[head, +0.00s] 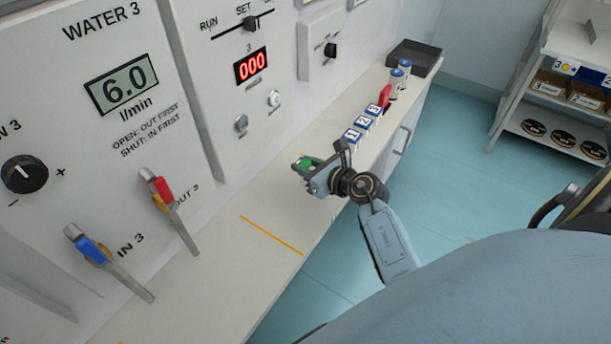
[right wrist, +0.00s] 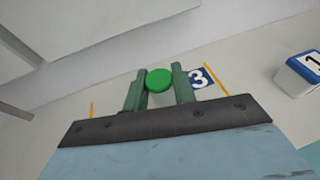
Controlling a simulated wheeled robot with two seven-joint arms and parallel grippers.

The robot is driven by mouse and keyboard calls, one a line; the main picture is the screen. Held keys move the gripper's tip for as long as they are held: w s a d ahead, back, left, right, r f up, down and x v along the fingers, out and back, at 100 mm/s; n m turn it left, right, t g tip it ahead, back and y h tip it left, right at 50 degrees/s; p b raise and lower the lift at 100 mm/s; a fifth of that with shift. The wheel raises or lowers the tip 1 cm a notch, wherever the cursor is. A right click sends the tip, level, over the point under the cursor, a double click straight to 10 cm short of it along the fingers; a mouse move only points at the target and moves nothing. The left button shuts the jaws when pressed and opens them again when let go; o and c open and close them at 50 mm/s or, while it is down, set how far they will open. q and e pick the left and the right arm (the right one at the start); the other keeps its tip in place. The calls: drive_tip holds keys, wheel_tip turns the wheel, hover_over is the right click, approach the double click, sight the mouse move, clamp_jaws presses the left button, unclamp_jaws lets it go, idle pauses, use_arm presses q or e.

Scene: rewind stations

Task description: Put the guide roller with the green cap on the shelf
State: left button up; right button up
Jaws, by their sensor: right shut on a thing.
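The guide roller with the green cap (head: 304,162) is between the fingers of my right gripper (head: 307,167), over the pale counter (head: 205,290). In the right wrist view its round green cap (right wrist: 159,80) faces the camera, with a green finger on each side. My right gripper (right wrist: 159,92) is shut on it. The roller's body is mostly hidden, and I cannot tell whether it touches the counter. A white shelf unit (head: 502,118) stands at the far right. My left gripper is not in view.
Several blue-and-white numbered blocks (head: 352,137), a red object (head: 385,96), blue-topped cylinders (head: 397,76) and a dark tray (head: 414,57) stand farther along the counter. Red (head: 162,188) and blue (head: 88,247) valve handles project from the wall. The floor (head: 455,170) before the shelf unit looks clear.

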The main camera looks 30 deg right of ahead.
drive_tip(key=shift+f+b, duration=0.35)
drive_tip(key=shift+f, duration=0.95)
drive_tip(key=shift+f, duration=0.2)
drive_tip(key=o, duration=1)
drive_tip(key=shift+r, duration=0.15)
drive_tip(key=shift+s+r, duration=0.1)
drive_tip(key=shift+s, duration=0.15)
drive_tip(key=shift+p+v, duration=0.45)
drive_tip(key=shift+v, duration=5.35)
